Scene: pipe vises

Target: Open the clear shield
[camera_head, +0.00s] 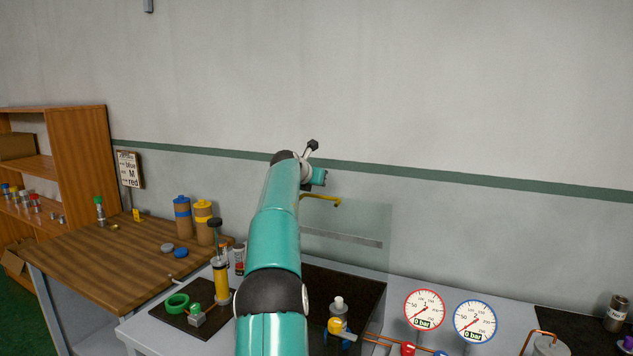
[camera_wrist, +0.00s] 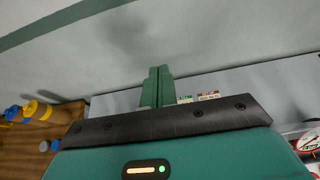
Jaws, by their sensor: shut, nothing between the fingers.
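The clear shield (camera_head: 362,222) is a see-through upright panel in the middle of the head view, behind my arm. A yellow handle (camera_head: 325,199) shows near its top edge, and a grey strip (camera_head: 345,237) runs across it lower down. My arm hides its left part. My gripper (camera_head: 318,178) is just above the handle and looks apart from it, though the depth is hard to judge. In the wrist view its two green fingers (camera_wrist: 158,86) are together with nothing between them. I cannot make out the shield in the wrist view.
Below the shield is a dark mat (camera_head: 350,290) with a white-capped bottle (camera_head: 339,304). Two gauges, a red-rimmed one (camera_head: 424,309) and a blue-rimmed one (camera_head: 475,321), stand at the right. A yellow cylinder (camera_head: 221,281) stands left of my arm.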

